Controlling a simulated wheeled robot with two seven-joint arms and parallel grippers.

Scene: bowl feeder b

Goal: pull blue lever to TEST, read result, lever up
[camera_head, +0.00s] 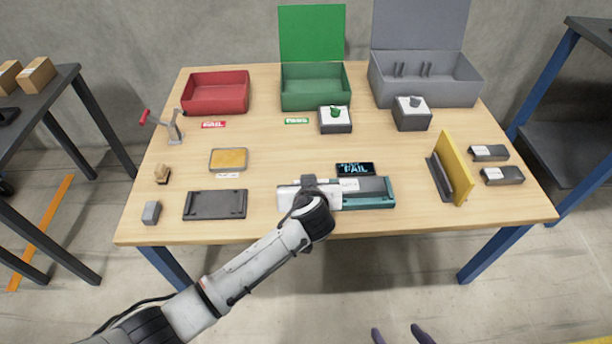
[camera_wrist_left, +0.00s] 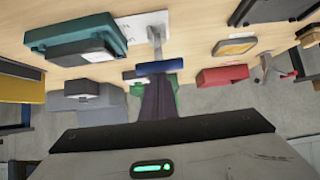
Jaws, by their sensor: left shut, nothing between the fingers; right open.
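The teal test fixture (camera_head: 390,198) stands near the front edge, with a white plate (camera_head: 288,198) at its left. A black display (camera_head: 355,169) behind it shows FAIL in light blue under a smaller line I cannot read. In the left wrist view, the blue lever handle (camera_wrist_left: 160,68) sits on a grey rod rising from the white plate. My left gripper (camera_wrist_left: 158,84) is shut and empty right by the handle; I cannot tell if they touch. My arm hides the lever in the head view, and its setting is unclear. My right gripper (camera_head: 400,334) is open, at the bottom edge.
A red bin (camera_head: 217,104) with a FAIL label, an open green box (camera_head: 316,107) with a PASS label, and an open grey box (camera_head: 425,100) stand at the back. A yellow panel (camera_head: 455,165) stands right of the fixture. A dark tray (camera_head: 215,214) lies left.

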